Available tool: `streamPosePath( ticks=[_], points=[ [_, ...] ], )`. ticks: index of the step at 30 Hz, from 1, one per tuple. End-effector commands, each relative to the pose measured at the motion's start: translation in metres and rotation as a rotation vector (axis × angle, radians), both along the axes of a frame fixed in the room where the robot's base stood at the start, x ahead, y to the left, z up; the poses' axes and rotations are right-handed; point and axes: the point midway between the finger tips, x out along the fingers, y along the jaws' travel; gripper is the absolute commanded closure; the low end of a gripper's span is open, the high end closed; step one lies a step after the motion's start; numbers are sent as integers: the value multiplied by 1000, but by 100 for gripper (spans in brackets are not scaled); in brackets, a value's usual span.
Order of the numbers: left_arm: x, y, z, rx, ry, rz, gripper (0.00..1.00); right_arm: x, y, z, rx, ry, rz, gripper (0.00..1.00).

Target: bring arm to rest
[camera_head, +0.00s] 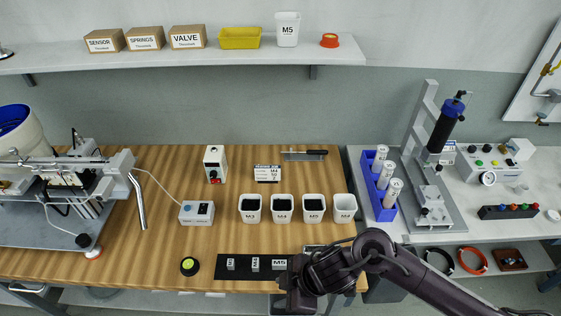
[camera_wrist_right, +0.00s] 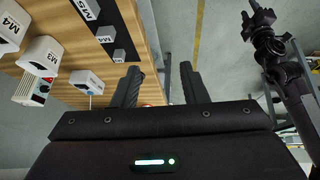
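My right arm comes in from the lower right in the head view, and its gripper (camera_head: 292,292) is over the front edge of the wooden table (camera_head: 150,262). In the right wrist view, the two dark fingers of this gripper (camera_wrist_right: 160,85) stand apart with nothing between them. They point over the table's edge and the floor. Another dark arm, my left one, shows at the right of the wrist view, its gripper (camera_wrist_right: 262,18) over the floor beside the table. Its finger state is too small to tell. The left gripper is not in the head view.
A black strip (camera_head: 215,271) with labelled blocks lies at the table's front, close to my right gripper. Several labelled bins (camera_head: 282,208) stand behind it. A blue rack (camera_head: 383,213) of white containers stands at right. Floor (camera_wrist_right: 215,60) beyond the table edge is clear.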

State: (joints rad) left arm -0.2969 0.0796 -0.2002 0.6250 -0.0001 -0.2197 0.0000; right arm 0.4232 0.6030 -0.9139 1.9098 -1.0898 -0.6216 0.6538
Motion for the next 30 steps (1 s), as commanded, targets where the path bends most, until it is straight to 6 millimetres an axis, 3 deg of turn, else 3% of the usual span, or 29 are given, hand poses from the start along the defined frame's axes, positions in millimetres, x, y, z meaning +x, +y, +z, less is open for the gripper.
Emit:
streamPosePath(
  ticks=[6, 12, 14, 19, 24, 30],
  points=[
    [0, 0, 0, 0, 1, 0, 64, 10, 32, 31, 104, -95, -121, 61],
    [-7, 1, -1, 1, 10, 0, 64, 30, 31, 70, 177, -170, -370, 61],
    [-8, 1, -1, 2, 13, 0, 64, 37, 17, 82, 182, -175, -491, 61],
    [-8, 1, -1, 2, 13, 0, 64, 38, -52, 92, 122, -112, -836, 61],
    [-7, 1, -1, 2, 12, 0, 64, 16, -110, 86, 39, -8, -1061, 61],
    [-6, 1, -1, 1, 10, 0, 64, -20, -159, 77, -48, 119, -1243, 61]
  ],
)
